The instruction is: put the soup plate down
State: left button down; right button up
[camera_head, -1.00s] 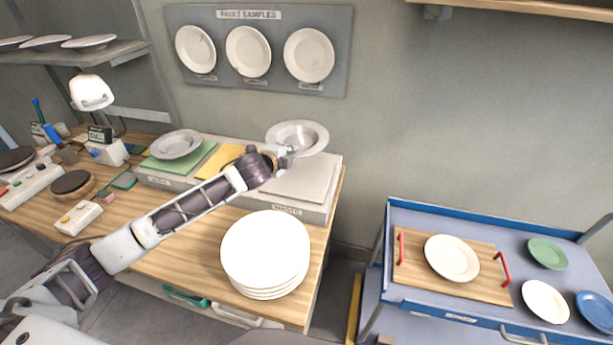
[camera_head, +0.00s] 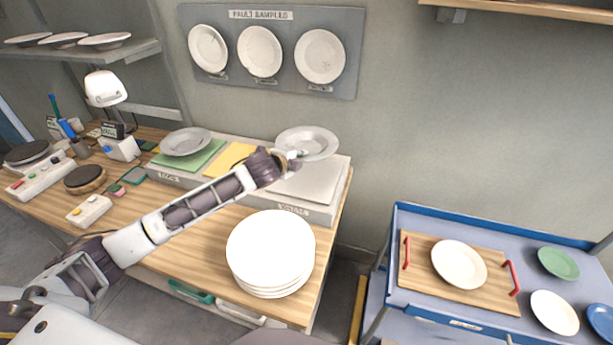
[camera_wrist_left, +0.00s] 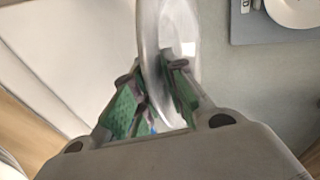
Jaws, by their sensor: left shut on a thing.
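My left gripper (camera_head: 290,160) is shut on the rim of a grey-white soup plate (camera_head: 312,142). The plate is held above the white pad (camera_head: 312,182) at the right end of the long sorting block. In the left wrist view the plate (camera_wrist_left: 168,40) stands edge-on between the green-padded fingers (camera_wrist_left: 150,95). Whether the plate touches the pad cannot be told; it looks raised. Another soup plate (camera_head: 186,141) lies on the green pad (camera_head: 205,160) at the block's left. My right gripper is not in view.
A yellow pad (camera_head: 232,156) lies mid-block, partly behind my arm. A stack of white plates (camera_head: 270,250) stands in front. A blue cart (camera_head: 400,290) with a board and several plates is at right. Sample plates hang on the wall panel (camera_head: 290,75).

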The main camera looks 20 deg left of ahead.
pick_arm(q)
jog(key=shift+f, duration=3)
jog(key=shift+f+p, duration=0.35)
jog(key=shift+f, duration=1.55)
jog(key=c, duration=1.5)
grip_release()
jog(key=shift+o, duration=0.2)
jog(key=shift+s, duration=0.15)
jog(key=b+v, duration=0.1)
jog(key=v, duration=1)
jog(key=shift+s+r, duration=0.2)
jog(key=shift+s, duration=0.1)
